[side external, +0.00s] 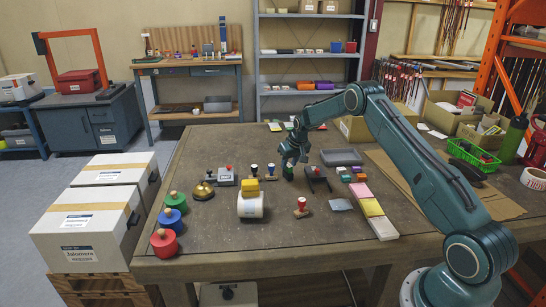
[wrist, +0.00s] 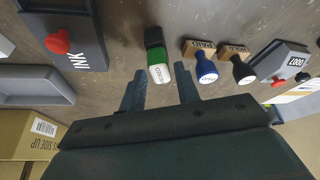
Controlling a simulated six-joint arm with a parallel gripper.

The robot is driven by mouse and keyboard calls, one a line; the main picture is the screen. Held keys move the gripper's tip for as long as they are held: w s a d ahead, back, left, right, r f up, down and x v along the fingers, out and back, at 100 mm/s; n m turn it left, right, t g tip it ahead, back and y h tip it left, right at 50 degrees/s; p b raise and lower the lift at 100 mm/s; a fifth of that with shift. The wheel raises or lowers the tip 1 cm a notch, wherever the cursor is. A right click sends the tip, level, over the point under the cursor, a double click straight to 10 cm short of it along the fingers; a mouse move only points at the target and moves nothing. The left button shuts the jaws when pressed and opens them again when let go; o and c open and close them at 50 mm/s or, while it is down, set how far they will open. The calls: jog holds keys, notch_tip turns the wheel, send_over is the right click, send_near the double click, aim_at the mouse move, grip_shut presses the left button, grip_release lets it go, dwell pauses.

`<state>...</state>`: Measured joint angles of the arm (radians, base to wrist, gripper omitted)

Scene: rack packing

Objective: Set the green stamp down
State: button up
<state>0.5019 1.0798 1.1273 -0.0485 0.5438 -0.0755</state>
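The green stamp (wrist: 157,58) has a black part, a green body and a white labelled end in the wrist view. It shows as a small green shape in the side view (side external: 289,173), just under my gripper (side external: 291,160), at the tabletop. My gripper's two fingers (wrist: 161,76) are apart in the wrist view. The white end of the stamp lies between the fingertips, with a narrow gap visible on each side. The stamp's contact with the table is partly hidden by the gripper in the side view.
A dark INK box (wrist: 70,30) with a red knob lies on one side of the stamp. A blue stamp (wrist: 205,70), a black stamp (wrist: 241,70) and a grey LOGO box (wrist: 282,66) stand on the other. A grey tray (side external: 340,157) is behind right.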

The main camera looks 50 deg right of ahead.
jog(key=v, duration=0.8)
jog(key=shift+s, duration=0.1)
dwell(0.4)
jog(key=s+a+r+n, duration=0.1)
jog(key=s+a+r, duration=0.6)
jog(key=a+r, duration=0.35)
jog(key=s+a+r+n, duration=0.1)
jog(key=s+a+r, duration=0.5)
jog(key=a+r, duration=0.4)
jog(key=s+a+n, duration=0.1)
jog(key=s+a, duration=0.4)
jog(key=s, duration=0.8)
jog(key=s+a+n+t+y, duration=0.1)
jog(key=s+a, duration=0.4)
jog(key=s, duration=0.8)
jog(key=shift+s+a+r+n+t+y, duration=0.15)
jog(key=shift+s+r+n+t+y, duration=0.15)
jog(key=shift+s, duration=0.05)
